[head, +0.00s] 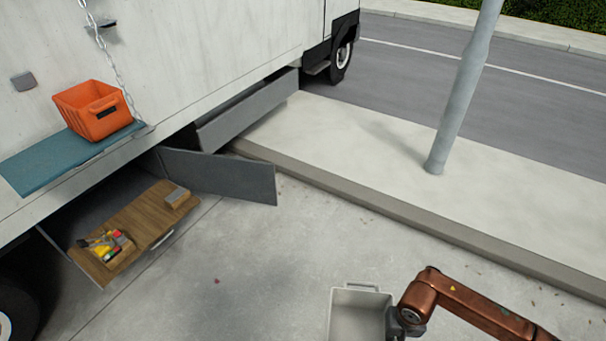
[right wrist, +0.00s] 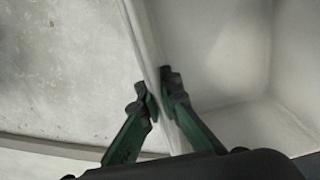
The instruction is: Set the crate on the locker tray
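A light grey, open-topped crate (head: 345,311) is at the bottom of the head view, cut off by the lower edge. My right gripper (head: 401,322) is at its right side. In the right wrist view my right gripper (right wrist: 162,95) has one green finger on each side of the crate's wall (right wrist: 148,50), shut on it. The wooden locker tray (head: 143,222) is pulled out under the truck at the left. A small wooden box of tools (head: 107,246) and a small brown block (head: 177,197) lie on it. My left gripper is not in view.
An orange bin (head: 100,112) stands on a teal shelf (head: 50,160) above the tray. An open grey locker door (head: 225,175) juts out right of the tray. A kerb (head: 400,213) and a pole (head: 460,95) are at the right. The pavement between crate and tray is clear.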

